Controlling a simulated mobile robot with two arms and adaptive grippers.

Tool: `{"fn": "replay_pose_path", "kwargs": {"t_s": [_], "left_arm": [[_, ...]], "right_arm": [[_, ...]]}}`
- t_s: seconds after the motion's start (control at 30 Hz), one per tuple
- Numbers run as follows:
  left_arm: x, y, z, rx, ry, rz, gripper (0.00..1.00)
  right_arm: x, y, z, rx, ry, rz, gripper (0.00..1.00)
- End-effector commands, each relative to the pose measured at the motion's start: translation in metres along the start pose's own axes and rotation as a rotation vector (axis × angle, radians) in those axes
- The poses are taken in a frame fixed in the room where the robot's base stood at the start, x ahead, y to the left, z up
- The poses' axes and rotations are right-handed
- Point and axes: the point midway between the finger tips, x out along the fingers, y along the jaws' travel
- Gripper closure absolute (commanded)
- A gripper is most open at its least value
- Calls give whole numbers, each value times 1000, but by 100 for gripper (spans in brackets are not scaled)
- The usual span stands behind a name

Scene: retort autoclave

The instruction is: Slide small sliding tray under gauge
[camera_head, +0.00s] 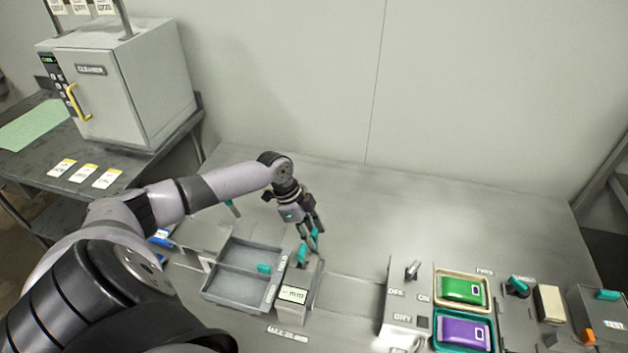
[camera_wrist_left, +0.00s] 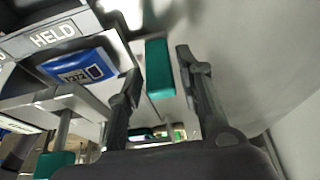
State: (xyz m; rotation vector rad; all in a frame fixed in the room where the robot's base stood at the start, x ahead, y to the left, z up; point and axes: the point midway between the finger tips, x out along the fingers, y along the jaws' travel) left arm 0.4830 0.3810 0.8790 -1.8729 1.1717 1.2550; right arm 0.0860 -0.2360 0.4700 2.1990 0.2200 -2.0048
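My left gripper (camera_head: 313,232) points down at the table, with its fingers close to an upright teal handle (camera_head: 301,254). In the left wrist view, a teal handle (camera_wrist_left: 158,68) stands between the two spread fingers, with a gap showing on the right; contact cannot be told. A grey two-compartment tray (camera_head: 212,291) lies to the left of the handle, with a teal tab in it. A small box with a display (camera_head: 293,293), perhaps the gauge, stands at its right edge. Which part is the small sliding tray is unclear. My right gripper is out of view.
A blue packet (camera_wrist_left: 82,68) lies by a HELD label (camera_wrist_left: 52,34). Green (camera_head: 462,289) and purple (camera_head: 465,332) packets sit in holders at the right, beside a switch panel (camera_head: 397,322). The back of the table is clear. A cleanser cabinet (camera_head: 125,85) stands at the left.

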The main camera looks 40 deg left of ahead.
Motion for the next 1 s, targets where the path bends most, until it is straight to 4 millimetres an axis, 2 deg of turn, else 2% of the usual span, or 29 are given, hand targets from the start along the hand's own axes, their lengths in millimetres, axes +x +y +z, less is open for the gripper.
{"fn": "replay_pose_path", "kwargs": {"t_s": [0.1,0.47,0.57,0.8,1.0], "left_arm": [[0,0,-1,1,2,1,57],[-4,0,-2,2,3,1,57],[-16,0,-1,1,2,0,57],[-66,0,0,2,-1,-2,57],[-102,0,0,1,0,0,57]], "right_arm": [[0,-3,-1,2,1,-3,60],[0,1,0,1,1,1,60],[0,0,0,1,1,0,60],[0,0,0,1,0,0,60],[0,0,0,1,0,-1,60]]}}
